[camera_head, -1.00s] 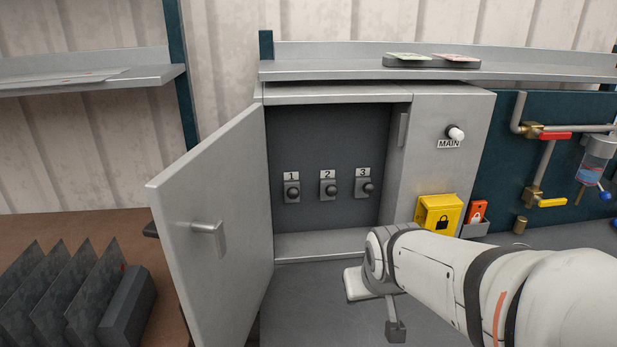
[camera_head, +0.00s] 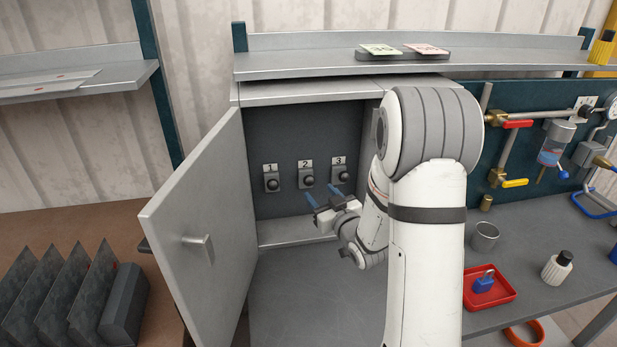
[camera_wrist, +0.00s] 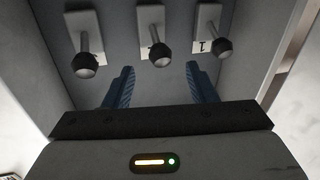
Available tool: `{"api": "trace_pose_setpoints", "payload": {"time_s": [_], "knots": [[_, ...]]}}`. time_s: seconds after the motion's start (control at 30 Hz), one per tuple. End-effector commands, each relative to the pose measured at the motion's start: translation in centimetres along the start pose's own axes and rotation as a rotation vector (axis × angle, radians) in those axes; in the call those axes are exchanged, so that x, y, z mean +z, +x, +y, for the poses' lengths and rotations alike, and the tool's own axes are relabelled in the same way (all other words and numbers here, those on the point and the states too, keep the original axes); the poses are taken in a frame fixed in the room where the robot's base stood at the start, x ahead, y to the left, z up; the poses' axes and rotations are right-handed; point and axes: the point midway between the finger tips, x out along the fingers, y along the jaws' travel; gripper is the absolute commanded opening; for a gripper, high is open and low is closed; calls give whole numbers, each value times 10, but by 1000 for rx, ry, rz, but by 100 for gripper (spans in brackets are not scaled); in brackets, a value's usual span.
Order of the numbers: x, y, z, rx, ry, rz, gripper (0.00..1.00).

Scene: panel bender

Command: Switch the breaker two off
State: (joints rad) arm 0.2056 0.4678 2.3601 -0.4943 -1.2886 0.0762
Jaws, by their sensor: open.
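The breaker box stands open, with three breakers on its dark back panel, labelled 1, 2 and 3. Breaker two (camera_head: 306,178) is the middle one, a grey plate with a round-knobbed lever; it also shows in the wrist view (camera_wrist: 155,38). Breaker one (camera_head: 271,180) is to its left and breaker three (camera_head: 341,172) to its right. My gripper (camera_head: 322,194) is open and empty, its blue fingers just below and in front of breakers two and three. In the wrist view, upside down, breaker two's knob appears between and beyond the fingertips (camera_wrist: 160,78); I see no contact.
The box door (camera_head: 205,225) is swung open on the left. A shelf (camera_head: 300,68) runs above. On the bench to the right are a red tray (camera_head: 505,300) with a blue padlock (camera_head: 484,281), a cup (camera_head: 484,236) and a white bottle (camera_head: 556,268). Pipes with valves hang behind.

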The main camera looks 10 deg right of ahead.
Motion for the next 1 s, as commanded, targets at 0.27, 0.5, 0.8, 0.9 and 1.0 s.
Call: {"api": "trace_pose_setpoints", "payload": {"time_s": [0.27, 0.5, 0.8, 0.9, 1.0], "knots": [[-4, 39, 0, -2, 1, 5, 51], [-2, 69, 0, 0, 1, 4, 51], [0, 75, 1, 1, 1, 4, 51], [0, 75, 1, 1, 1, 4, 48], [0, 75, 1, 1, 1, 4, 40]]}}
